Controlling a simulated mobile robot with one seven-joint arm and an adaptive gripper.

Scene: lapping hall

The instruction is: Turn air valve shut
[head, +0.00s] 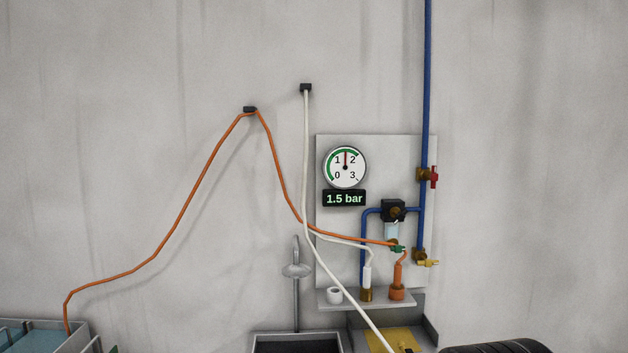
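A blue pipe (427,80) runs down the wall at the right of a grey panel (385,150). A brass valve with a red handle (434,177) sits on it, the handle upright along the pipe. Lower down, a valve with a yellow handle (428,263) has its handle pointing right, across the pipe. A small green-handled valve (398,249) sits below the regulator (393,211). I cannot tell from the picture which one is called the air valve. The round gauge (345,167) and the display (345,198) read 1.5 bar. My gripper is not in view.
An orange hose (190,218) and a white hose (306,150) hang from wall hooks. A shelf (335,304) holds a white cup (334,295), a white-topped fitting (367,279) and an orange fitting (398,280). A dark rounded shape (495,347) covers the bottom right. The wall right of the pipe is clear.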

